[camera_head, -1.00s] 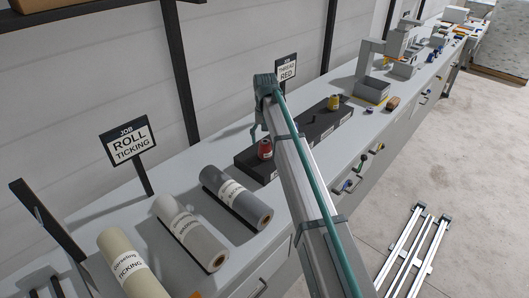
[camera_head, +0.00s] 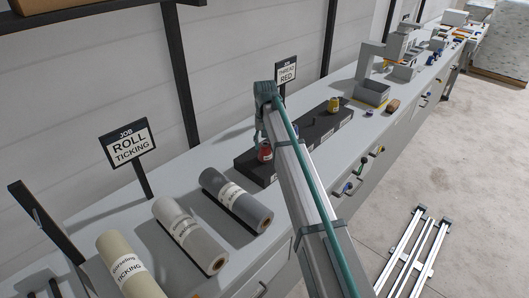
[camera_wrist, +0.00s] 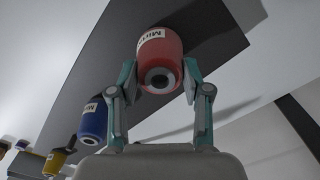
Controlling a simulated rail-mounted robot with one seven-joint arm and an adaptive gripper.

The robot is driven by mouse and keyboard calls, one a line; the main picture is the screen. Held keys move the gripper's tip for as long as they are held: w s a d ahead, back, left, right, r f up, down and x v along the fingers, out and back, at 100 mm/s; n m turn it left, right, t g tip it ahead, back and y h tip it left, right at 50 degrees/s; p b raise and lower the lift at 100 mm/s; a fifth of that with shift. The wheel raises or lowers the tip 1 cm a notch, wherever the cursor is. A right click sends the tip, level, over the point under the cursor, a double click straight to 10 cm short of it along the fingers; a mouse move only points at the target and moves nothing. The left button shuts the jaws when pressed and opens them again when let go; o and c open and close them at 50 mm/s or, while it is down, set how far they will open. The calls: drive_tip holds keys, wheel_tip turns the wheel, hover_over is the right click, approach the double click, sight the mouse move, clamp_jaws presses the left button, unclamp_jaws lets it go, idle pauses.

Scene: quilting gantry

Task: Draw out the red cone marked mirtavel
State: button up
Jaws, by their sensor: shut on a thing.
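The red cone (camera_head: 265,153) is at the near left end of a dark rack (camera_head: 250,167) on the bench. In the wrist view the red cone (camera_wrist: 160,62) has a pale label whose visible part starts "Mirt", and its holed end faces the camera. My gripper (camera_wrist: 161,75) is shut on it, one finger against each side. In the head view my gripper (camera_head: 261,136) comes down at the cone, partly hidden by my arm. I cannot tell whether the cone still touches the rack.
A blue cone (camera_wrist: 94,122) and a yellow cone (camera_wrist: 54,162) stand along the same rack; the yellow one also shows in the head view (camera_head: 334,104). A "THREAD RED" sign (camera_head: 286,75) stands behind the rack. Fabric rolls (camera_head: 237,198) lie left of it.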

drive_tip(key=shift+r, duration=0.15)
drive_tip(key=shift+r+p, duration=1.55)
drive_tip(key=shift+r, duration=1.2)
drive_tip(key=shift+f, duration=0.1)
